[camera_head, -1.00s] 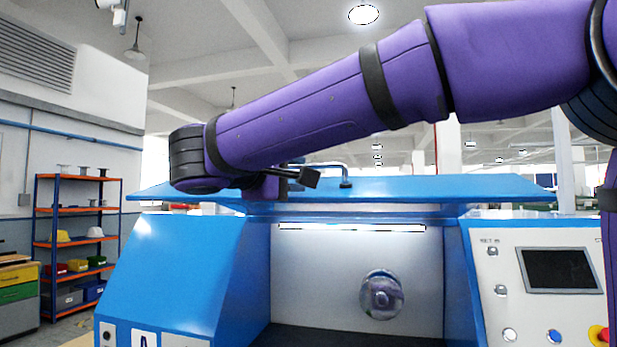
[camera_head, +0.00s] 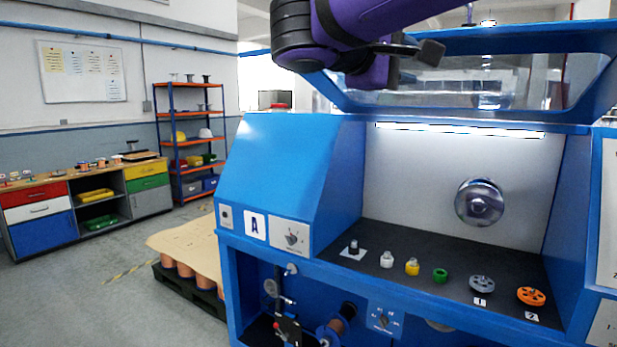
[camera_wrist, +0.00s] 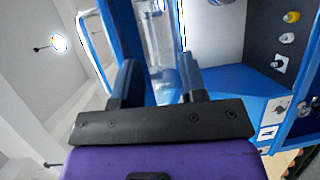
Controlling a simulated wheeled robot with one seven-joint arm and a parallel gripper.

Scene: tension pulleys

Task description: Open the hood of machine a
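Machine a (camera_head: 285,180) is a blue cabinet with an "A" label (camera_head: 255,226) on its front left. Its hood (camera_head: 590,40), a blue frame with a clear window, stands raised above the lit work bay, which is open to view. My gripper (camera_head: 425,52) is at the hood's upper left in the head view, beside the frame. In the wrist view, my gripper's two fingers (camera_wrist: 157,80) are apart with nothing clearly held between them. The hood's blue frame and clear panel (camera_wrist: 157,35) show just beyond them. Whether a finger touches the hood, I cannot tell.
Inside the bay are a round metal chuck (camera_head: 480,202) and several small parts, including an orange pulley (camera_head: 531,296). A pallet (camera_head: 190,290) stands left of the machine. An orange shelf (camera_head: 190,140) and drawer cabinets (camera_head: 40,220) stand farther left. Floor between is free.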

